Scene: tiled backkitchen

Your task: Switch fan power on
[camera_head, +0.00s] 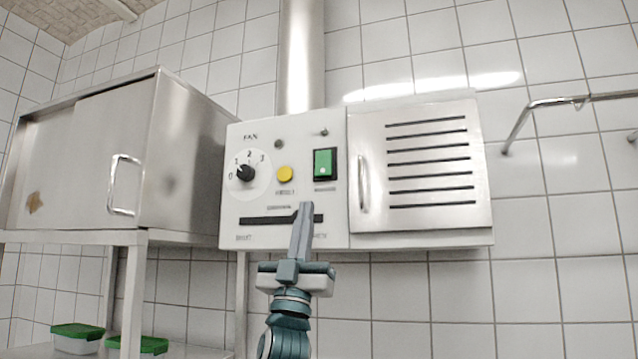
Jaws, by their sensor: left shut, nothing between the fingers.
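The fan control box (235,205) is a pale unit on the tiled wall, with the word FAN above a black dial (245,173) numbered 0 to 3. A yellow round button (285,174) sits right of the dial. A green rocker switch (324,164) in a black frame is further right. A dark horizontal slot (258,220) runs along the lower part. My left gripper (304,208) is shut and empty, pointing up in front of the slot, below the green switch. I cannot tell whether its tips touch the panel. My right gripper is not in view.
A louvred door (425,215) with a vertical handle forms the box's right half. A steel cabinet (180,150) stands on a shelf at left. Green-lidded containers (77,340) are below. A metal rail (560,101) sticks out at right. A vertical duct (300,60) rises above the box.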

